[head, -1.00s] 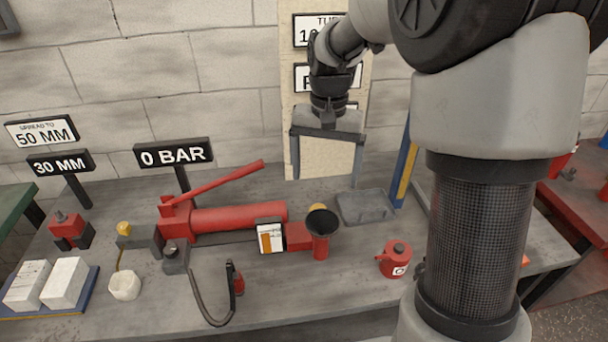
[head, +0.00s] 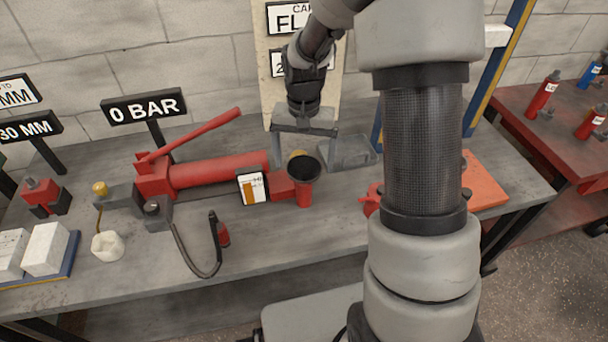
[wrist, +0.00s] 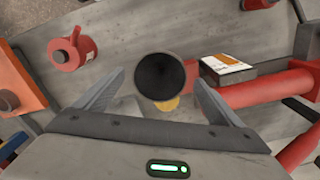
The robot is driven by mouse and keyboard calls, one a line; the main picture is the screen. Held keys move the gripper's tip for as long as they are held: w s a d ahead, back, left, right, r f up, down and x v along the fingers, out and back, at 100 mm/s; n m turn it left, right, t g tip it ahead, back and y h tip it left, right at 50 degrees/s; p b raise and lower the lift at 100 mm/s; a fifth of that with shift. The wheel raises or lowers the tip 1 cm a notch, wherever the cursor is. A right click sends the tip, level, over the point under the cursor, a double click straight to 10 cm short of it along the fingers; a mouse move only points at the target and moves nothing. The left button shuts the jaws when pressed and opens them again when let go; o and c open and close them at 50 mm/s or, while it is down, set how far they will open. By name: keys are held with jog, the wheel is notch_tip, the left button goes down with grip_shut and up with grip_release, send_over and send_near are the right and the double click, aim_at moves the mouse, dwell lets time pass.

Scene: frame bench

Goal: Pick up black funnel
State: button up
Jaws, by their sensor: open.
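The black funnel (head: 303,168) sits mouth up on a red fitting at the right end of the red hydraulic pump. In the wrist view the funnel (wrist: 160,77) is a dark round mouth, a little beyond and between the fingertips. My gripper (head: 305,152) is open and empty, just behind and above the funnel in the head view. Its two fingers (wrist: 160,82) also show in the wrist view, one on each side of the funnel's near edge. I cannot tell whether either finger touches it.
The red pump (head: 218,170) lies left of the funnel, with a white-labelled box (head: 253,187) close by. A grey tray (head: 346,152) lies behind right. A red can (wrist: 72,48) stands apart from the funnel. A black hose (head: 190,254) curves over the bench front.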

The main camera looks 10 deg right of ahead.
aim_at(304, 168)
notch_tip(304, 168, down, 4)
jog(key=shift+w+r, duration=0.1)
jog(key=shift+r, duration=0.1)
jog(key=c, duration=1.1)
